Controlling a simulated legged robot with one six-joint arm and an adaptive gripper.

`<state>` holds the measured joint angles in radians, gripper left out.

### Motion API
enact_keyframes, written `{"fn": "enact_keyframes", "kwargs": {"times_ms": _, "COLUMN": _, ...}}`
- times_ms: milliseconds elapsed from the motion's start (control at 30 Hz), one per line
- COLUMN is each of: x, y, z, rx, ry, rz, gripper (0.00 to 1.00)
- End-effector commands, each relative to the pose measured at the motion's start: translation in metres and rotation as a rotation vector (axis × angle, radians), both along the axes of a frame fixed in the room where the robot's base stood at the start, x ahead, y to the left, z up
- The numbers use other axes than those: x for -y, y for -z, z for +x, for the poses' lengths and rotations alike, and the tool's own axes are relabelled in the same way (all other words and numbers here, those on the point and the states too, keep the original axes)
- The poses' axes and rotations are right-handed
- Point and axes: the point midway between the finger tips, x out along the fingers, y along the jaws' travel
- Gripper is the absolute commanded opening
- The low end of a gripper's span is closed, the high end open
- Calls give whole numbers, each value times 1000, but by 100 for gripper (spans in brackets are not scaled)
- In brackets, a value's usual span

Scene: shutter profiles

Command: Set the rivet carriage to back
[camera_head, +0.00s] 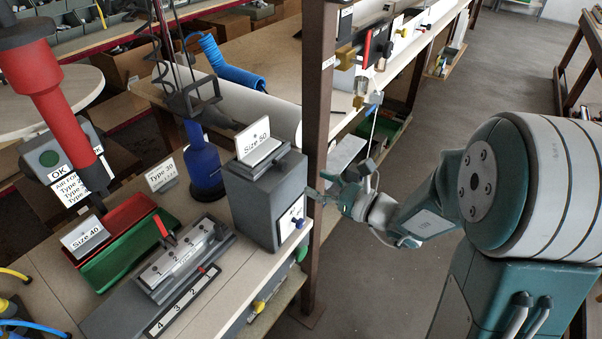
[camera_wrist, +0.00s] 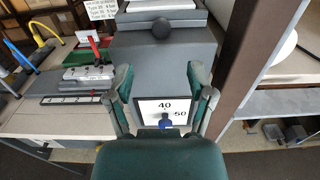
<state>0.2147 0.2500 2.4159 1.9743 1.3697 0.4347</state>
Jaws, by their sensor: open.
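A metal carriage (camera_head: 182,258) with a red lever (camera_head: 165,232) sits on a grey base at the workbench, beside a strip marked 4 3 2 1 (camera_head: 183,301); I take this to be the rivet carriage. It also shows at the left of the wrist view (camera_wrist: 90,74), the red lever upright. My gripper (camera_head: 322,190) is open and empty, right of the grey box (camera_head: 262,205). In the wrist view my gripper (camera_wrist: 163,92) has its fingers spread before that box, whose blue knob (camera_wrist: 165,122) and 40/50 label show between them. I see no finger touching the knob.
A "Size 50" sign (camera_head: 258,140) stands on the grey box. A brown post (camera_head: 318,110) rises right behind it. The floor (camera_head: 440,120) behind my arm is clear.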

Motion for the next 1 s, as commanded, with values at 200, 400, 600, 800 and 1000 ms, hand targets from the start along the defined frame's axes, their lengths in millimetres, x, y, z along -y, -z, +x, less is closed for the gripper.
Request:
{"fn": "enact_keyframes", "kwargs": {"times_ms": 200, "x": 28, "y": 0, "z": -20, "rx": 0, "ry": 4, "rz": 0, "gripper": 70}}
{"fn": "enact_keyframes", "kwargs": {"times_ms": 400, "x": 33, "y": 1, "z": -27, "rx": -1, "ry": 1, "rz": 0, "gripper": 70}}
{"fn": "enact_keyframes", "kwargs": {"times_ms": 600, "x": 33, "y": 0, "z": -27, "rx": -1, "ry": 0, "rz": 0, "gripper": 70}}
{"fn": "enact_keyframes", "kwargs": {"times_ms": 800, "x": 13, "y": 1, "z": -12, "rx": 1, "ry": -7, "rz": -1, "gripper": 71}}
{"fn": "enact_keyframes", "kwargs": {"times_ms": 1000, "x": -2, "y": 2, "z": 1, "rx": 1, "ry": -3, "rz": 1, "gripper": 71}}
